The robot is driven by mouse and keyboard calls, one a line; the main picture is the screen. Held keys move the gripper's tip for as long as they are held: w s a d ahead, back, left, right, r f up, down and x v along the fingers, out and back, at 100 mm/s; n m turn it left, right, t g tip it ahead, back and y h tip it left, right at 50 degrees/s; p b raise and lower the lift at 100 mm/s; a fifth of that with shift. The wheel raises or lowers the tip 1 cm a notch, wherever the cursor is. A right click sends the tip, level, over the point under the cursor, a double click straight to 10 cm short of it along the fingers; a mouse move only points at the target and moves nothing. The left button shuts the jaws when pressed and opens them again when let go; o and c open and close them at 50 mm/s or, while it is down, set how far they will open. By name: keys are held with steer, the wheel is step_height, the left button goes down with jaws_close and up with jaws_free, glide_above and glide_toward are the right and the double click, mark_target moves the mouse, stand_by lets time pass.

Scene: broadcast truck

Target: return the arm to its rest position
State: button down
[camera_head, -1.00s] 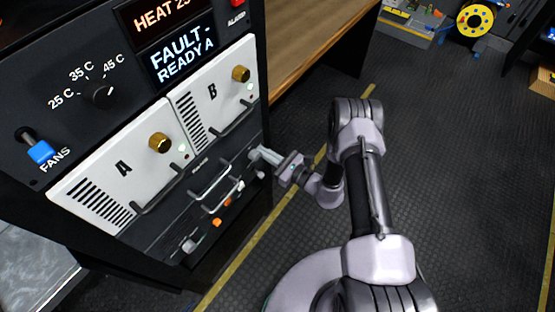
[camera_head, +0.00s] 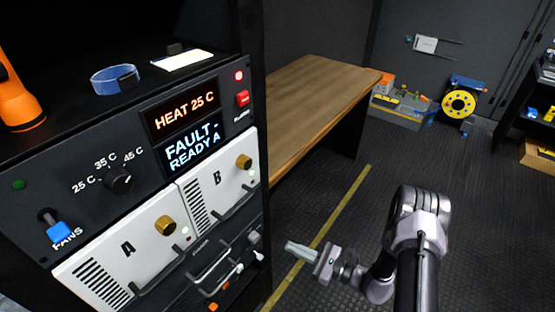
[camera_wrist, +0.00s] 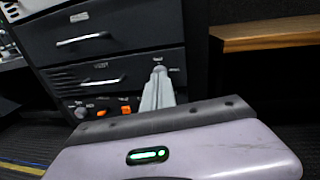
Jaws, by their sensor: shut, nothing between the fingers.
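My gripper (camera_head: 298,250) is in the head view at the lower middle, to the right of the rack and apart from it, above the dark floor. Its fingers are together with nothing between them, and they point left toward the rack. My arm (camera_head: 415,235) reaches from the bottom right. In the wrist view, the closed fingers (camera_wrist: 158,88) point toward the lower drawers of the rack. The rack's front shows modules A (camera_head: 128,250) and B (camera_head: 216,180), and a display (camera_head: 192,145) reading "FAULT - READY A".
A wooden bench (camera_head: 320,95) stands behind, right of the rack. A blue roll (camera_head: 115,78) and an orange torch (camera_head: 15,95) sit on the rack's top shelf. A yellow reel (camera_head: 459,104) stands at the back. The floor (camera_head: 365,205) around my arm is open.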

steer(key=s+a+r+n+g+h, duration=0.1)
steer(key=s+a+r+n+g, duration=0.2)
steer(key=r, duration=0.5)
steer(key=s+a+r+n+g+h, duration=0.1)
steer(key=s+r+n+g+h, duration=0.1)
steer(key=s+r+n+g, duration=0.35)
steer(key=s+a+r+n+g+h, duration=0.15)
steer(key=r+n, duration=0.35)
steer(key=r, duration=0.5)
steer(key=s+d+r+n+t+h, duration=0.5)
steer(key=s+d+r+t+h, duration=0.1)
steer(key=s+r, duration=0.4)
steer(key=shift+s+d+n+h, duration=0.35)
steer(key=shift+s+d+h, duration=0.35)
steer(key=shift+h, duration=0.55)
steer(key=c, duration=2.1)
jaws_free()
steer(key=shift+r, duration=0.15)
